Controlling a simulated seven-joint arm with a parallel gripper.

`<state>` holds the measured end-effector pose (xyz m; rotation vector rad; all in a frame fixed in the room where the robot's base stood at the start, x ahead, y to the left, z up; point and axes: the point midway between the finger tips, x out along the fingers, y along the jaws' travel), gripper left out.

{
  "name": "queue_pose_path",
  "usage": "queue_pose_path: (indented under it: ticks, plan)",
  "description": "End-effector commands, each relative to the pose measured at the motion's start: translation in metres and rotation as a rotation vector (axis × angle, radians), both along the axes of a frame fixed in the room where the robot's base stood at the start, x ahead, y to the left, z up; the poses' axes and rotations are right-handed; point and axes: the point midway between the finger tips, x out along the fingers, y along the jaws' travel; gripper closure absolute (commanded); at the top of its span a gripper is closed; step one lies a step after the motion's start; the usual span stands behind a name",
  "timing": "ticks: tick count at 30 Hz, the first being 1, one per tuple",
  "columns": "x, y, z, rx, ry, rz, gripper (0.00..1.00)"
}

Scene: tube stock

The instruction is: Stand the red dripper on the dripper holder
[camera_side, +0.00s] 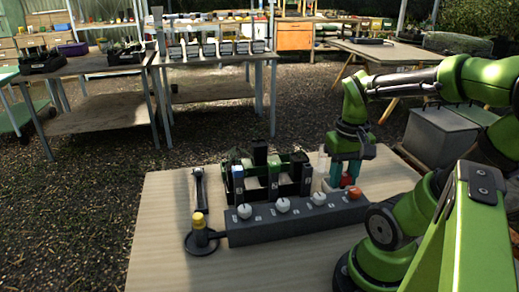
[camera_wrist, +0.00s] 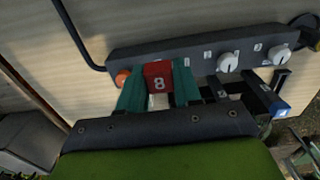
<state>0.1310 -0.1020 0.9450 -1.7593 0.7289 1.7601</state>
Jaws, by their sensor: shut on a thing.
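The red dripper (camera_wrist: 158,76) is a block-shaped piece with a white 8 on its face. My gripper (camera_wrist: 157,80) is shut on it, one teal finger on each side. In the side view the red dripper (camera_side: 347,180) shows low between the fingers of my gripper (camera_side: 346,172), close behind the orange-knob end of the grey box. Its lower end is hidden, so I cannot tell whether it touches anything. A black rack (camera_side: 297,186) with upright dark, blue and green pieces stands left of my gripper. I cannot tell for certain which part is the dripper holder.
A long grey box (camera_side: 270,232) with white knobs (camera_side: 284,205) and an orange knob (camera_side: 354,192) runs in front of the rack. The tabletop (camera_side: 160,255) is clear at front left.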

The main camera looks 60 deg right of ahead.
Motion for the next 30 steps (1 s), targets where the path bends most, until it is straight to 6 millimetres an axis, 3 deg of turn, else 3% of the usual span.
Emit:
queue_pose_path:
  ticks: [5, 9, 14, 20, 30]
  plan:
    - [-0.002, 0.002, 0.022, -0.004, -0.005, 0.001, 0.95]
    - [-0.002, 0.002, 0.052, -0.004, -0.007, 0.001, 0.95]
    - [0.031, -0.012, 0.072, 0.008, 0.001, -0.007, 0.95]
    - [0.084, -0.03, 0.1, 0.016, -0.001, -0.018, 0.95]
    - [0.217, -0.048, 0.125, 0.022, 0.004, -0.037, 0.95]
